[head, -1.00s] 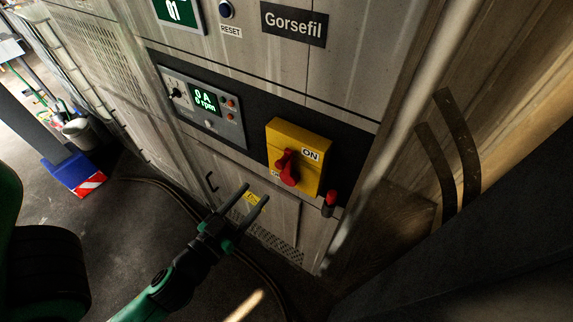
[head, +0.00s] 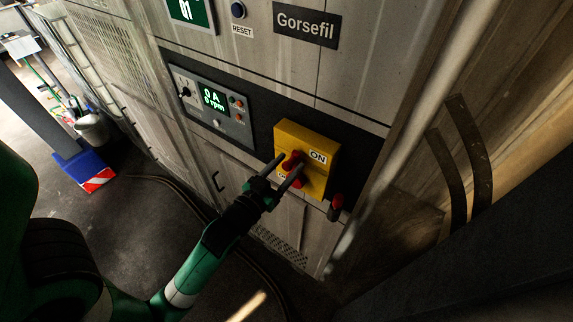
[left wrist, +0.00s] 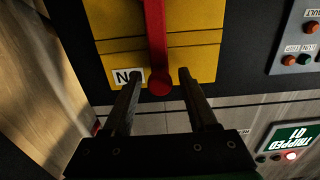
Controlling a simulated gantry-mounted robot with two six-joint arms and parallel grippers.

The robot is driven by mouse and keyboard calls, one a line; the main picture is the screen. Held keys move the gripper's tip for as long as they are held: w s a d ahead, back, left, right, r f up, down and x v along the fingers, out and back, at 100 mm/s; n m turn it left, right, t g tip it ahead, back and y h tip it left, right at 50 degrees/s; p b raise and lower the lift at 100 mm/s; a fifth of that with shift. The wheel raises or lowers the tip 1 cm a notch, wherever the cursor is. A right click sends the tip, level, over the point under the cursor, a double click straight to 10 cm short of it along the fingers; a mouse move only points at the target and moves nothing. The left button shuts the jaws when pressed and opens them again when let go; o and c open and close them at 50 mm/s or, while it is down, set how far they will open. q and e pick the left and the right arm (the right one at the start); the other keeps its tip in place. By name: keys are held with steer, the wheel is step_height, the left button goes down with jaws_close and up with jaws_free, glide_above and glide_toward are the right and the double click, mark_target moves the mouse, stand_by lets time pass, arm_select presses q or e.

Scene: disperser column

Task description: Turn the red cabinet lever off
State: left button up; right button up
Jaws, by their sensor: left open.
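The red lever (head: 296,157) sits on a yellow switch box (head: 316,182) on the cabinet's front. A white ON label (head: 318,158) is at the box's upper right. My left gripper (head: 289,165) is open in front of the lever, its fingers pointing at the box. In the left wrist view the lever (left wrist: 157,42) stands upright in the picture, and its rounded end shows between the fingertips of the left gripper (left wrist: 159,75), with a gap on both sides. The fingers hide part of the lever and the lower label in the head view. My right gripper is not in view.
A control panel (head: 212,108) with a green display is left of the box. A small red-tipped part (head: 336,205) hangs at the box's lower right. A cabinet handle (head: 216,181) is at lower left.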

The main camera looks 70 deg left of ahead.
arm_select(q)
jaws_close()
stand_by(1.4)
